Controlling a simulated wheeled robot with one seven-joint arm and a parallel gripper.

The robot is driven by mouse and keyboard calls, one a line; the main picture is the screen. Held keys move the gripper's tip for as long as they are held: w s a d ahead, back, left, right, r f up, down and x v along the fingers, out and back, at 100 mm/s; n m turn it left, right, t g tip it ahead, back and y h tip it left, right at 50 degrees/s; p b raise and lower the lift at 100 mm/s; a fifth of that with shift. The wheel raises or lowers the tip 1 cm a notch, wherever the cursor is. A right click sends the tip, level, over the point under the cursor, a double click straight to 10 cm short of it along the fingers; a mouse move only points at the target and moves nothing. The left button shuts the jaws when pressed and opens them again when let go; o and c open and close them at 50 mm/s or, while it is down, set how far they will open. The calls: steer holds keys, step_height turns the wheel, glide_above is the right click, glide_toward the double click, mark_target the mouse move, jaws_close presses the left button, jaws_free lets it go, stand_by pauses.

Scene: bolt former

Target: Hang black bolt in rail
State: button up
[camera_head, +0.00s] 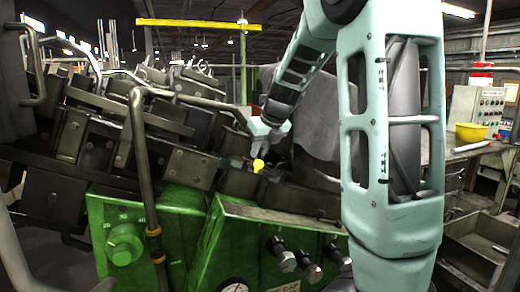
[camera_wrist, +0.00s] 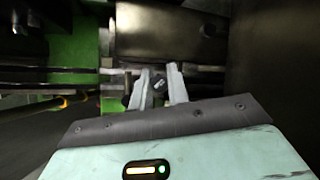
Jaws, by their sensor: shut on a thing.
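My gripper (camera_wrist: 158,84) has its two pale fingers apart around a small dark piece, which looks like the black bolt (camera_wrist: 158,87). The bolt is mostly hidden between the fingers. In the head view my gripper (camera_head: 256,150) is at the machine's dark upper works, above the green housing, and the bolt cannot be made out there. Dark horizontal bars, perhaps the rail (camera_wrist: 45,75), run across the wrist view at fingertip height. I cannot tell whether the bolt touches them.
The green housing (camera_head: 190,235) carries knobs (camera_head: 282,255) and a gauge below my gripper. A bent metal handle (camera_head: 142,165) stands at its left. A small yellow part (camera_head: 258,165) shows just below my gripper. A yellow bowl (camera_head: 470,132) sits on the bench at right.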

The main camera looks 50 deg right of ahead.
steer(key=shift+f+b, duration=0.45)
steer(key=shift+f, duration=0.85)
stand_by(0.8)
steer(key=o, duration=0.9)
steer(key=shift+s, duration=0.15)
steer(key=o, duration=0.4)
steer(key=shift+a, duration=0.15)
steer(key=shift+c, duration=0.2)
steer(key=shift+f, duration=0.1)
steer(key=shift+a, duration=0.1)
steer(key=shift+w+r+p, duration=0.25)
steer(key=shift+r+p, duration=0.25)
steer(key=shift+r, duration=1.45)
steer(key=shift+s+d+r, duration=0.1)
steer(key=shift+d+r, duration=0.1)
steer(key=shift+r, duration=1.5)
